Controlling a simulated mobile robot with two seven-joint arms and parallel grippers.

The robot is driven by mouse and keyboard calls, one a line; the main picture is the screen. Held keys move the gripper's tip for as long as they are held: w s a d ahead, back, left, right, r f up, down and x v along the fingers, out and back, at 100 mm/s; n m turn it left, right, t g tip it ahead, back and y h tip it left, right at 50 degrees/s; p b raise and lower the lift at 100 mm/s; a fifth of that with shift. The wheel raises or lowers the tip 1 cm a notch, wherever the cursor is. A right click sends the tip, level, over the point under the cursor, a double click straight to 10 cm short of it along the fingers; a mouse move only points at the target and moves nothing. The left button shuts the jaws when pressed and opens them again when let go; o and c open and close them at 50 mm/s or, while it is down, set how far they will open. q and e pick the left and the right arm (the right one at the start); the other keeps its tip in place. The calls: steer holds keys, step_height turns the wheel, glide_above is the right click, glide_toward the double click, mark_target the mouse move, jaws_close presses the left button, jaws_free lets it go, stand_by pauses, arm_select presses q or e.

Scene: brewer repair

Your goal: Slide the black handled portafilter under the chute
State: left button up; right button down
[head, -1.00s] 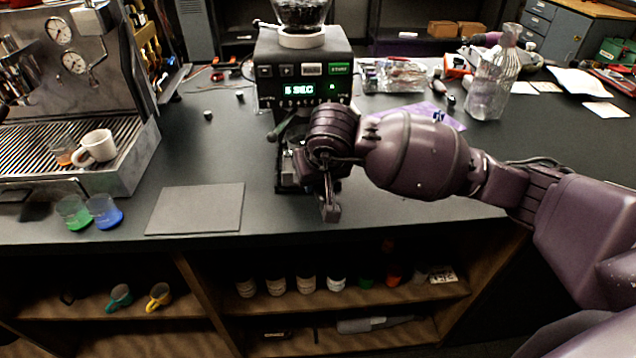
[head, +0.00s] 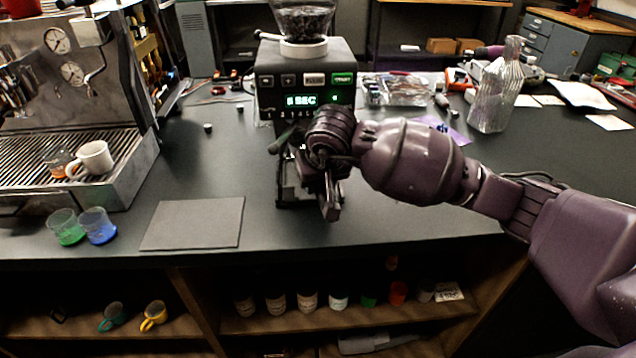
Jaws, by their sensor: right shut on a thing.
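The coffee grinder (head: 306,75) stands on the dark counter, with a lit green display and a bean hopper on top. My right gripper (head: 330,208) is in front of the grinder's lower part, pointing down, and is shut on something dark. The held thing is mostly hidden by my gripper and wrist; it appears to be the black-handled portafilter. The chute is hidden behind my right wrist, so I cannot tell how the portafilter sits relative to it. My left gripper is not in view.
An espresso machine (head: 75,110) with a white cup (head: 92,158) stands at left. A grey mat (head: 193,223), a green-bottomed glass (head: 66,227) and a blue-bottomed glass (head: 98,225) are near the front edge. The counter right of the grinder's base is mostly clear.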

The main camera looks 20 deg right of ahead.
steer(key=shift+w, duration=0.1)
stand_by(0.3)
steer(key=c, duration=0.7)
jaws_free()
steer(key=shift+f, duration=0.1)
